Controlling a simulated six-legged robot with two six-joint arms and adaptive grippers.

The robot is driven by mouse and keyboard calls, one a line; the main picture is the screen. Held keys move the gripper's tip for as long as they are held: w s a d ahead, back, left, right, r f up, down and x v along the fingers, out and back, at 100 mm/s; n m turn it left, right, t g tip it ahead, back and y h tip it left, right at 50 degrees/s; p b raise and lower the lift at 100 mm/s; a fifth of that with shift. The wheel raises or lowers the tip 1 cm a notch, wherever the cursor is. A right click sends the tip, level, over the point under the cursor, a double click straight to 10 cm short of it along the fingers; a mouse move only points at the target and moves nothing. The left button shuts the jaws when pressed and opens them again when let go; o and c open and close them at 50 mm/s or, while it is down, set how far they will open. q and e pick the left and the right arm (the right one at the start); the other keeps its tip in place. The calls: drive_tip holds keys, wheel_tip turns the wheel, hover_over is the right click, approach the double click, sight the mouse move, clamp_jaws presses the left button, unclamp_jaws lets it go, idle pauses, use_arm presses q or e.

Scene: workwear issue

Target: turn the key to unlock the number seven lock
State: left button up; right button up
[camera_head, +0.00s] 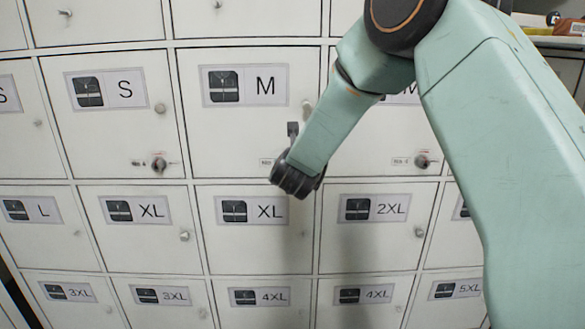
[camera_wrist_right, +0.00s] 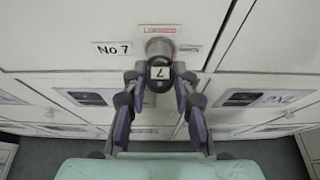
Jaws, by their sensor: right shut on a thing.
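The number seven lock (camera_wrist_right: 160,47) is a round metal cylinder on a white locker door. It sits right of a "No 7" label (camera_wrist_right: 114,49) and under a small red-lettered label (camera_wrist_right: 158,29) that seems to read "LOCKED". A dark key with a square white "7" tag (camera_wrist_right: 160,73) is at the lock's face. My right gripper (camera_wrist_right: 160,80) has its fingertips closed on either side of the key head. How deep the key sits is hidden. In the head view my right gripper (camera_head: 291,180) covers the lock at the M locker's lower edge. My left gripper is not in view.
White lockers with size labels fill the wall. Other locks sit on the S door (camera_head: 159,164) and on the M door to the right (camera_head: 421,161). Small round knobs (camera_head: 184,236) stick out of several doors. My right arm hides part of the right side.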

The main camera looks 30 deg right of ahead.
drive_tip(key=o, duration=0.9)
drive_tip(key=shift+w+f, duration=0.1)
drive_tip(key=shift+o, duration=0.6)
drive_tip(key=shift+o, duration=0.4)
drive_tip(key=shift+o, duration=1.2)
drive_tip(key=s+a+b, duration=0.1)
drive_tip(key=s+a, duration=0.3)
drive_tip(key=s, duration=0.2)
drive_tip(key=shift+s, duration=0.3)
